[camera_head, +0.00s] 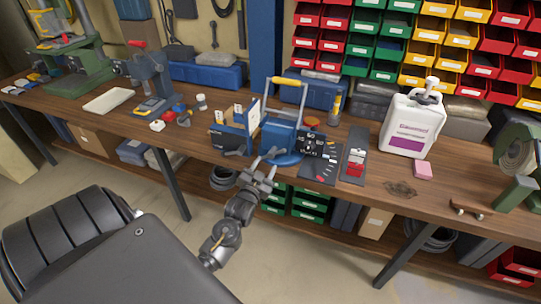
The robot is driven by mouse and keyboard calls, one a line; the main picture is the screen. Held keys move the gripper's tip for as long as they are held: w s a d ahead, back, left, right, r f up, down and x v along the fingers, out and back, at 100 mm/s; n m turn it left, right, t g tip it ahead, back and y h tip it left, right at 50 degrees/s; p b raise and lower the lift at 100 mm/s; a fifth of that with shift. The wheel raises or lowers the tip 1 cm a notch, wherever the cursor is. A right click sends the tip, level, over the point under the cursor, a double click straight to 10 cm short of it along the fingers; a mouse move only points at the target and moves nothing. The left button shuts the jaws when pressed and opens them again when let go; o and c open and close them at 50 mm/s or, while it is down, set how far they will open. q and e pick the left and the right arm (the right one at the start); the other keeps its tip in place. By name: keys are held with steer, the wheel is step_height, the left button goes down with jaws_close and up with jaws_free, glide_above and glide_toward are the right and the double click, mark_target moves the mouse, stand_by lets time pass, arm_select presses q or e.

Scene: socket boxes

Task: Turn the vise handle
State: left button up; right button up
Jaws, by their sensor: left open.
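The blue vise (283,137) sits at the front edge of the wooden workbench, near the middle of the head view. My left gripper (262,165) is just in front of the vise, at the bench edge, with its arm rising from below. Its fingers are spread and point up toward the vise's front. The vise handle is small there and hard to tell apart from the grey fingers, so I cannot tell whether they touch it. My right gripper is not in view.
A blue box with a white panel (233,136) stands left of the vise. A frame with a yellow grip (287,81) rises behind it. Dark trays of small parts (353,155) and a white jug (411,125) stand to the right. Bench legs and lower-shelf bins are below.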

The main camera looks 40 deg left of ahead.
mark_target(270, 156)
arm_select(q)
steer(key=x, duration=0.6)
steer(key=shift+p, duration=0.35)
steer(key=c, duration=1)
